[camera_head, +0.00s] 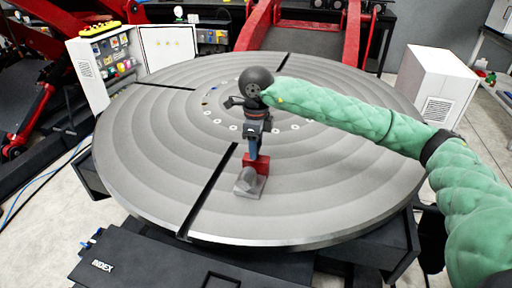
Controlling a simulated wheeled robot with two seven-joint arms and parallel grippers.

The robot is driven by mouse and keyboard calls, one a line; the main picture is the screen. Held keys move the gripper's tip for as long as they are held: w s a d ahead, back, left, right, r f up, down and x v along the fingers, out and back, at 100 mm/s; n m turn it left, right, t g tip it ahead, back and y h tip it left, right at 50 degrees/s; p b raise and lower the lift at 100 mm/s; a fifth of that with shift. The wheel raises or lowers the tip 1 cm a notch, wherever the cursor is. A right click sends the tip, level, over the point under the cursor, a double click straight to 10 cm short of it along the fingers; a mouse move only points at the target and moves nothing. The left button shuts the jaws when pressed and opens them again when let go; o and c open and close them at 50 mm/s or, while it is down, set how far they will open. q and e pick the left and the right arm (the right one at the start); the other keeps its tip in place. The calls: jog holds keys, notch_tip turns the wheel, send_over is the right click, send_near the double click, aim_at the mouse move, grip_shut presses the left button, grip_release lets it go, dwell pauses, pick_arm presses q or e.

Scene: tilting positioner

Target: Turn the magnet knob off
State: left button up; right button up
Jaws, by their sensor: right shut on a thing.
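The magnet base sits on the round grey table (340,190), toward its front and left of the middle. It has a red block (262,168) and a grey part (249,184) in front of it. My right gripper (254,153) points down from its dark wrist and reaches the red block from above. It is shut on the magnet's knob, which is small and mostly hidden by the fingers, so its setting cannot be read. My left gripper is not in view.
The table has ring steps, radial slots and small holes near its middle. An open control cabinet (112,65) stands at the back left and a white cabinet (435,85) at the right. Red machine arms (262,25) rise behind. The table's right side is clear beneath my arm.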

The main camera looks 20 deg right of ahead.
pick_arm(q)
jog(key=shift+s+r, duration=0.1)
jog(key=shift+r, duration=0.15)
pick_arm(e)
jog(key=o, duration=1)
jog(key=shift+r, duration=0.1)
jog(key=shift+r, duration=0.3)
notch_tip(320, 180, up, 6)
jog(key=shift+f+b, duration=0.15)
jog(key=shift+b, duration=0.85)
jog(key=shift+r, duration=0.7)
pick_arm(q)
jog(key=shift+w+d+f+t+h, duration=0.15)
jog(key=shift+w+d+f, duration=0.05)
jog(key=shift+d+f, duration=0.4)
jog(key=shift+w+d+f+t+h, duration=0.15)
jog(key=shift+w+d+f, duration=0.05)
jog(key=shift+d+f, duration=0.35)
